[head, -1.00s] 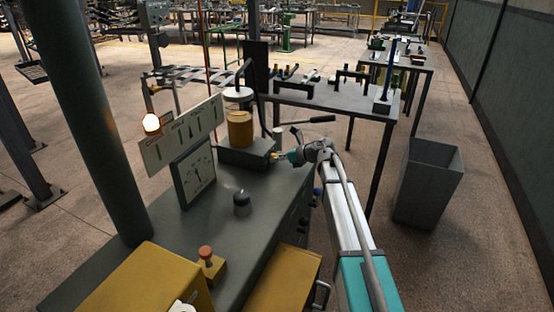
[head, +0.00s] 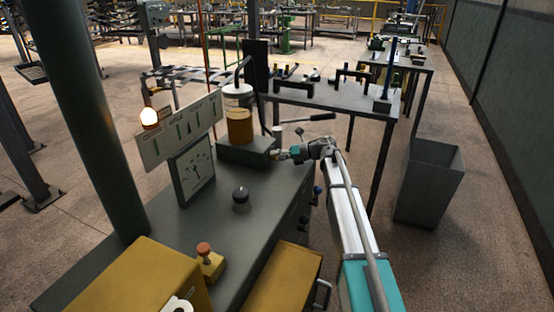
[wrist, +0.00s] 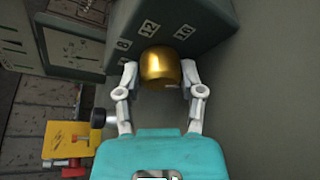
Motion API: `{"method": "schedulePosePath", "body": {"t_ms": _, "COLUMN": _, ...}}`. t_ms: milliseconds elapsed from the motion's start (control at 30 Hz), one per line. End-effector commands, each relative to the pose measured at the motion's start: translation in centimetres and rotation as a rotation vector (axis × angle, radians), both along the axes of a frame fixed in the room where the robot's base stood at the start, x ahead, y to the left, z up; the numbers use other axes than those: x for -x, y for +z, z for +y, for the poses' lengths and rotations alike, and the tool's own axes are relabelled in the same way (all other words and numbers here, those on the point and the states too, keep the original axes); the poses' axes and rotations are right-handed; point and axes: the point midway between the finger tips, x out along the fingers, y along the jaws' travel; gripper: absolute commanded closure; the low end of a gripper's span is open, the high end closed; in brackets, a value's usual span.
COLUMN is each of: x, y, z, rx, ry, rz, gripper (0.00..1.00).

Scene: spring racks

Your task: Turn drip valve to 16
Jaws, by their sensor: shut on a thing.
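The drip valve's brass knob (wrist: 160,68) sticks out from a dark green block. In the wrist view my gripper (wrist: 160,76) has one pale finger on each side of it, closed on it. Number plates on the block around the knob read 8 (wrist: 124,44), 12 (wrist: 149,28) and what looks like 16 (wrist: 184,32). No pointer mark on the knob is visible. In the head view my gripper (head: 279,155) is at the right side of the block (head: 240,156) under the glass oil jar (head: 238,124); the knob is too small to make out there.
A gauge panel (head: 192,170) and a lit lamp (head: 149,117) stand left of the block. A black knob (head: 240,195) and a yellow box with a red button (head: 208,260) are on the bench. A lever handle (head: 310,118) is just behind my gripper. A grey bin (head: 430,185) stands right.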

Motion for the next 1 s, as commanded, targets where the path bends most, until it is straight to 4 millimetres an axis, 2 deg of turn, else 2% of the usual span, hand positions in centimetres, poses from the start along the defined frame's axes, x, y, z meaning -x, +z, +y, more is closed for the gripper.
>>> {"method": "schedulePosePath", "body": {"t_ms": 300, "x": -0.15, "y": -0.11, "z": -0.04, "rx": -0.053, "ry": -0.002, "rz": 0.134, "gripper": 0.97}}
{"method": "schedulePosePath", "body": {"t_ms": 800, "x": -0.12, "y": -0.01, "z": -0.03, "rx": -0.063, "ry": -0.002, "rz": 0.156, "gripper": 0.97}}
{"method": "schedulePosePath", "body": {"t_ms": 833, "x": -0.12, "y": -0.01, "z": -0.03, "rx": -0.063, "ry": -0.002, "rz": 0.156, "gripper": 0.44}}
{"method": "schedulePosePath", "body": {"t_ms": 1000, "x": -0.08, "y": -0.01, "z": -0.02, "rx": -0.062, "ry": -0.001, "rz": 0.156, "gripper": 0.15}}
